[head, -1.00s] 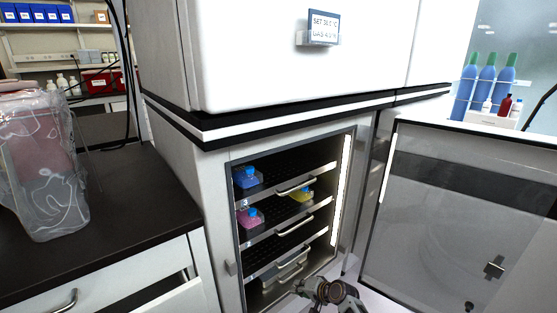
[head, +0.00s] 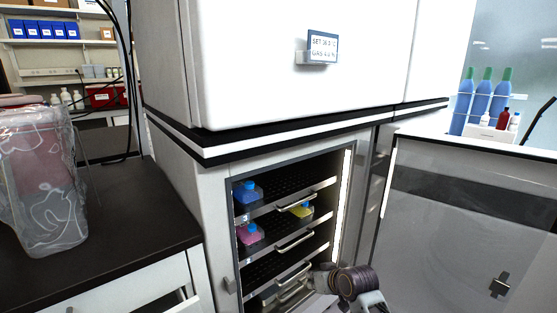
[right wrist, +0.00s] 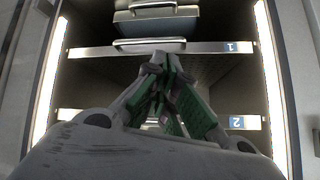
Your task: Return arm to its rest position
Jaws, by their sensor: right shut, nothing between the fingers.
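My right gripper (head: 322,278) is low in front of the open cabinet (head: 225,200), near its bottom shelf. In the right wrist view its green-padded fingers (right wrist: 158,62) come together, shut and empty, pointing into the lit interior between the shelves labelled 1 and 2. My right arm (head: 358,282) comes in from the bottom of the head view. My left arm and gripper are not in view.
Shelves hold a blue-capped blue flask (head: 247,193), a pink flask (head: 250,235) and a yellow flask (head: 301,210). The glass door (head: 450,235) stands open at right. A dark-topped counter (head: 120,225) with a bagged container (head: 45,185) is at left.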

